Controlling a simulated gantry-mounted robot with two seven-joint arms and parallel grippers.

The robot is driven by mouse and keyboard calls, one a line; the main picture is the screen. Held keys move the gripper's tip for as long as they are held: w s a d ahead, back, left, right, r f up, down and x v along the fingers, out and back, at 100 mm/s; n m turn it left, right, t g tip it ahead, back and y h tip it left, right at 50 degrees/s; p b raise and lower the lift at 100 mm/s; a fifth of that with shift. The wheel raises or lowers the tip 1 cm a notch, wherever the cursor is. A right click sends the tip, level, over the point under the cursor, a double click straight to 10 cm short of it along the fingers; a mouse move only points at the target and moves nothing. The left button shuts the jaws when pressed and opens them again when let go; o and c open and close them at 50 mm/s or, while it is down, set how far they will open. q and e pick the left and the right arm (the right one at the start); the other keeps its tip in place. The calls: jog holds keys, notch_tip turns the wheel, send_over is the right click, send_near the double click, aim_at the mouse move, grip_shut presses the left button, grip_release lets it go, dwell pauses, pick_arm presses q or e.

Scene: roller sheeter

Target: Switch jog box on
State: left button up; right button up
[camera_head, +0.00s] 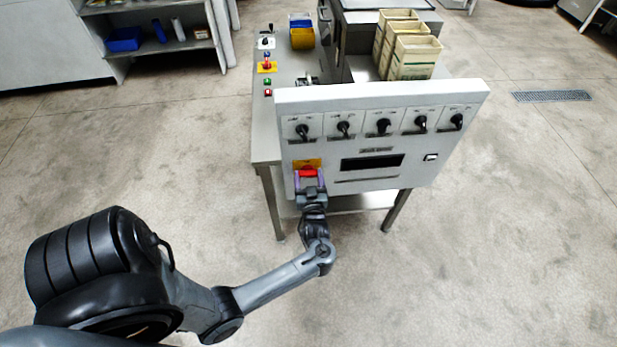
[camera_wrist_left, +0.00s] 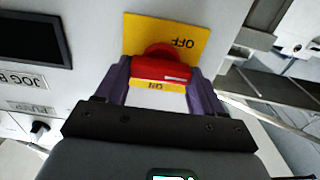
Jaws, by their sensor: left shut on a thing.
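The jog box is the light grey panel (camera_head: 330,108) upright on the front of the steel table, its label partly readable in the left wrist view (camera_wrist_left: 35,82). A red rotary switch (camera_head: 308,172) sits on a yellow plate (camera_head: 300,163) at its lower left. In the left wrist view the red switch (camera_wrist_left: 160,68) lies crosswise between the purple fingers, and the yellow plate (camera_wrist_left: 190,30) reads OFF and ON, upside down. My left gripper (camera_head: 309,178) is shut on the red switch, a finger at each end. My right gripper is not in view.
A row of black knobs (camera_head: 383,126) runs along the panel's top, above a dark display (camera_head: 372,161). Behind, the table carries small coloured buttons (camera_head: 267,68) and cream containers (camera_head: 413,57). Open floor surrounds the table; shelves (camera_head: 165,45) stand at the back left.

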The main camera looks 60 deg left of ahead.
pick_arm(q)
jog(key=m+p, duration=0.3)
jog(key=shift+r+m, duration=0.2)
jog(key=shift+m, duration=0.1)
jog(key=m+p, duration=0.3)
jog(key=m, duration=0.1)
jog(key=shift+w+f+m, duration=0.1)
jog(key=shift+m, duration=0.2)
jog(key=m+p, duration=0.2)
jog(key=m, duration=0.3)
jog(key=shift+w+f, duration=0.1)
jog(key=shift+f, duration=0.05)
jog(key=m+p, duration=0.1)
jog(key=m, duration=0.3)
jog(key=shift+f, duration=0.15)
jog(key=shift+m, duration=0.3)
jog(key=o, duration=1)
